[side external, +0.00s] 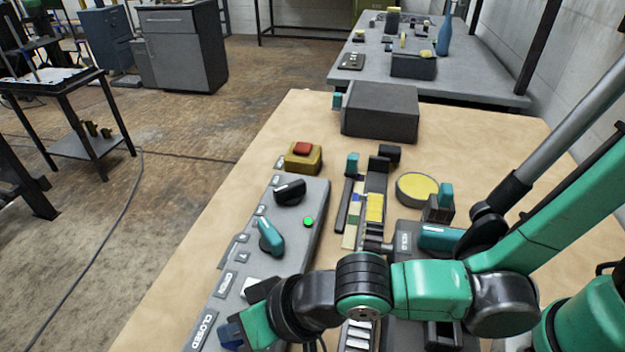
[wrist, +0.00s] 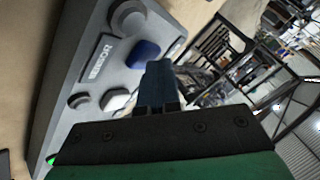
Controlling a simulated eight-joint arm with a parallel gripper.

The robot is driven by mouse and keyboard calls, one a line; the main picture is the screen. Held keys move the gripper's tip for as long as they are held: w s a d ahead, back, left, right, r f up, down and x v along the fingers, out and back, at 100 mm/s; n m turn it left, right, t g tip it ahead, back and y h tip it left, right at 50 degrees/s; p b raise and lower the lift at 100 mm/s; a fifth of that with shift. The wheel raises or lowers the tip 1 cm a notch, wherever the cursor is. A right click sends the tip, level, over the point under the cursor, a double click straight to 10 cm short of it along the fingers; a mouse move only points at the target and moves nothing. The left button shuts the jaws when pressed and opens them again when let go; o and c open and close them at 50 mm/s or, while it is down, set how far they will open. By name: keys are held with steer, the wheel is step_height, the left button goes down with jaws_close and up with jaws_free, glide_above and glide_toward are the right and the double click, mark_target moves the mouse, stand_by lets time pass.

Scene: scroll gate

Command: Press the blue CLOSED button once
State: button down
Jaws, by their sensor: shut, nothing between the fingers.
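In the side view my gripper (side external: 232,334) is low over the CLOSED end of the panel, and I cannot clearly separate the button from the fingertips there.
A white button (wrist: 116,100) is next to the blue one, by the OPEN label (side external: 225,284). A teal knob (side external: 271,238), black knob (side external: 289,190) and lit green lamp (side external: 308,222) are farther up the panel. A red button on a yellow box (side external: 303,160) stands beyond.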

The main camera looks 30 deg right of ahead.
steer(key=shift+r, duration=3.4)
steer(key=w+d+r+t+h, duration=0.1)
steer(key=w+d+h, duration=0.15)
steer(key=d, duration=0.45)
steer(key=w+d+r+t+h, duration=0.1)
steer(key=w+d, duration=0.2)
steer(key=d, duration=0.4)
steer(key=s+d+m+h, duration=0.1)
steer(key=s+d+h, duration=0.1)
steer(key=d, duration=1.3)
steer(key=shift+s+d+f+g+h, duration=0.15)
steer(key=shift+s+d+g+h, duration=0.2)
steer(key=shift+h, duration=0.5)
steer(key=shift+a, duration=0.15)
